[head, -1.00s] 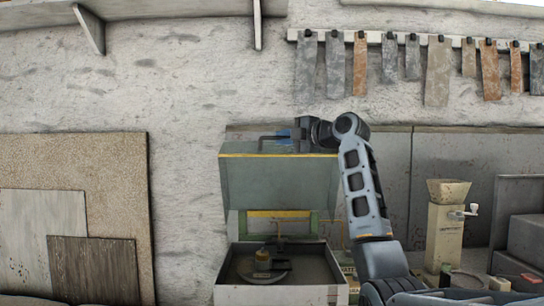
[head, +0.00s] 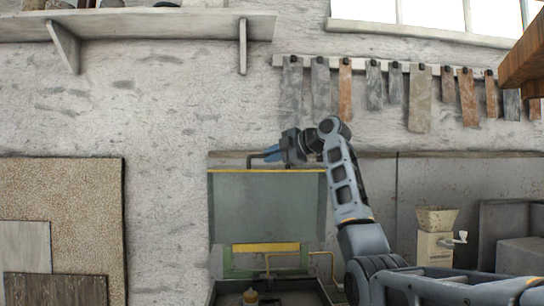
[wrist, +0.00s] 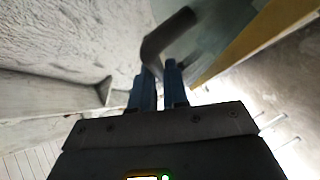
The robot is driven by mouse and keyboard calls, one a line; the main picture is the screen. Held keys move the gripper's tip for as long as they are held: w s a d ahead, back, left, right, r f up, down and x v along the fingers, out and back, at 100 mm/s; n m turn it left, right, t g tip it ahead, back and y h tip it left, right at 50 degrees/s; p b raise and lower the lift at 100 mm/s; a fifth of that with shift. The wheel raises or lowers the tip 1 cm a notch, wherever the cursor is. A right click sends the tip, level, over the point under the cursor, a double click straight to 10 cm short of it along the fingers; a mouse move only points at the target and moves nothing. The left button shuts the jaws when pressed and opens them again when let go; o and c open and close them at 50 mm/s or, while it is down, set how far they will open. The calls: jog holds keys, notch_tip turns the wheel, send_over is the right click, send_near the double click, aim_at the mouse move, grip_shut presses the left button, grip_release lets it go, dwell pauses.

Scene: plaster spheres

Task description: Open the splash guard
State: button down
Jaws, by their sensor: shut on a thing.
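The splash guard (head: 265,205) is a grey-green see-through panel with a yellow top edge, standing raised and roughly upright above the dark basin (head: 215,292) in the head view. Its dark bent handle (head: 252,160) sticks up at the top edge. My gripper (head: 272,153), with blue fingers, is at the handle, reached from the right. In the wrist view the fingers (wrist: 159,78) are shut on the handle (wrist: 165,36), and the yellow edge (wrist: 255,42) runs at the right. The gripped part of the handle is partly hidden between the fingers.
A small yellowish object (head: 250,296) sits in the basin. A grinder with a crank (head: 436,235) stands at the right, and boards (head: 65,215) lean at the left. A rack of hanging strips (head: 420,98) and a shelf (head: 140,25) are on the wall above.

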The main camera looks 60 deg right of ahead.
jog(key=c, duration=1.1)
grip_release()
jog(key=shift+s, duration=0.15)
jog(key=shift+b+v, duration=1.3)
jog(key=shift+v, duration=2.5)
jog(key=shift+s, duration=0.1)
